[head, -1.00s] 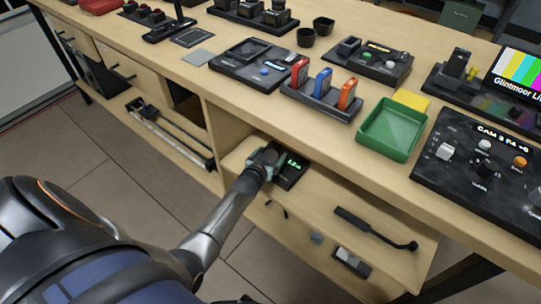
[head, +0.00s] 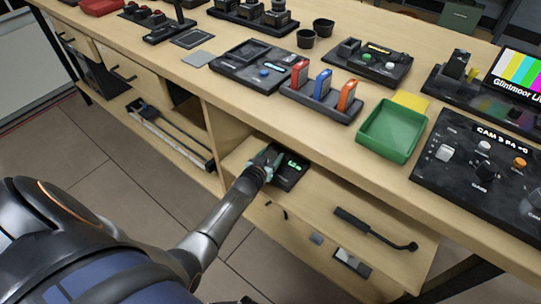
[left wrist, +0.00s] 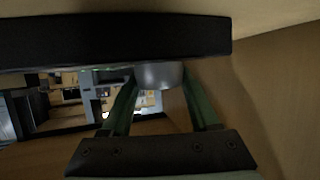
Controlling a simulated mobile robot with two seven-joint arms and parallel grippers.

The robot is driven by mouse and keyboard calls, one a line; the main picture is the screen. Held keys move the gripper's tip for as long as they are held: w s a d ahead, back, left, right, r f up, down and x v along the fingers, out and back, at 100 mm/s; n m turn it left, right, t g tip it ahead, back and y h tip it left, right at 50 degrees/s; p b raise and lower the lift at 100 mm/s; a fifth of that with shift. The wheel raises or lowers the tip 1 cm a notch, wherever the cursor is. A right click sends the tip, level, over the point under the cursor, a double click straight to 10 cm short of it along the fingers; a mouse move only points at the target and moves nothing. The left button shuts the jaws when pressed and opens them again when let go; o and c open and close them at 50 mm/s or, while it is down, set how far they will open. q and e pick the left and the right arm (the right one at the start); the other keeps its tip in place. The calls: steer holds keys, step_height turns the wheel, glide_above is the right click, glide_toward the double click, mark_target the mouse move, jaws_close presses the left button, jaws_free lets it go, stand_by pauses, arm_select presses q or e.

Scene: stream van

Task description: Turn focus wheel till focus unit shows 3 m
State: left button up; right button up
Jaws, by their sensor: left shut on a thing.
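The focus unit (head: 290,172) is a small dark box on the shelf under the table top. Its lit green readout (head: 294,165) is too small to read. My left gripper (head: 268,160) is at the left side of the unit, its arm reaching in from the lower left. In the left wrist view, the silver round focus wheel (left wrist: 160,76) sits between the two green fingertips, below the dark body of the unit (left wrist: 110,40). The gripper is shut on the wheel. In the head view the wheel is hidden by the gripper. My right gripper is out of view.
The table edge overhangs the shelf just above the unit. A wooden upright (head: 216,135) stands left of it. A black handle-like bar (head: 375,229) lies to the right on the shelf. A green tray (head: 391,132) and a camera panel (head: 470,190) stand on the table.

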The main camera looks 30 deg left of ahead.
arm_select(q)
steer(key=shift+w+r+m+h+p, duration=0.1)
steer(key=shift+r+m+h+p, duration=0.2)
steer(key=shift+m+h, duration=0.1)
steer(key=shift+f+m+t+h, duration=0.1)
steer(key=shift+m+t+h, duration=0.2)
steer(key=shift+m+h, duration=0.4)
steer(key=shift+w+d+m+h+b, duration=0.15)
steer(key=shift+m+h+b, duration=0.5)
steer(key=shift+m+h, duration=0.65)
steer(key=shift+h, duration=0.3)
steer(key=o, duration=1.3)
steer(key=shift+s+f, duration=0.15)
steer(key=shift+s, duration=0.1)
steer(key=shift+o, duration=0.2)
